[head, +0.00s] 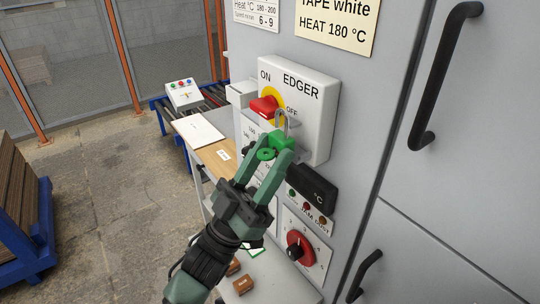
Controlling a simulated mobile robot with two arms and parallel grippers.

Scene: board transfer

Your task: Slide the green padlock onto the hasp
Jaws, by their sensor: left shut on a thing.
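The green padlock (280,141) is held between the fingertips of my left gripper (273,163), which is shut on it. Its grey shackle (283,118) points up in front of the white EDGER switch box (310,104). The box carries a red rotary handle (264,106) on a yellow plate (274,98), with ON and OFF labels. The shackle shows just right of and below the handle. The hasp cannot be made out clearly behind the shackle, so I cannot tell whether they touch. My right gripper is not in view.
Below the box are a black temperature display (312,187) and a red dial (299,247) on the grey cabinet. Black door handles (427,110) stand out at the right. A roller conveyor (214,93) and a blue rack with boards (20,205) stand at the left, with open floor between.

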